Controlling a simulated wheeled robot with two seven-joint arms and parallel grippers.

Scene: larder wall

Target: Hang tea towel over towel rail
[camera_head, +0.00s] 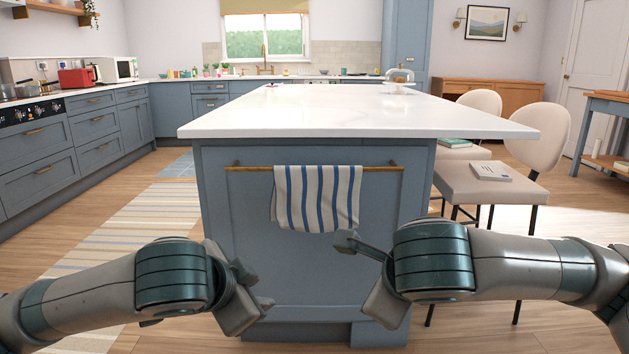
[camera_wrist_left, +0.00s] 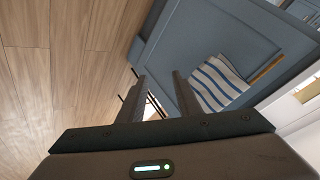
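The tea towel (camera_head: 318,195), white with blue stripes, hangs over the wooden towel rail (camera_head: 385,168) on the end panel of the kitchen island. The towel (camera_wrist_left: 217,84) and a piece of the rail (camera_wrist_left: 266,69) also show in the left wrist view. My left gripper (camera_head: 258,289) is below and left of the towel, apart from it. Its fingers (camera_wrist_left: 158,98) stand apart with nothing held between them. My right gripper (camera_head: 366,275) is open and empty, below and right of the towel, apart from it.
The island's white worktop (camera_head: 340,115) overhangs the rail. Cream chairs (camera_head: 485,183) stand along the island's right side, one with a book (camera_head: 490,171) on its seat. A striped rug (camera_head: 130,230) lies on the left floor. Blue cabinets (camera_head: 40,165) line the left wall.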

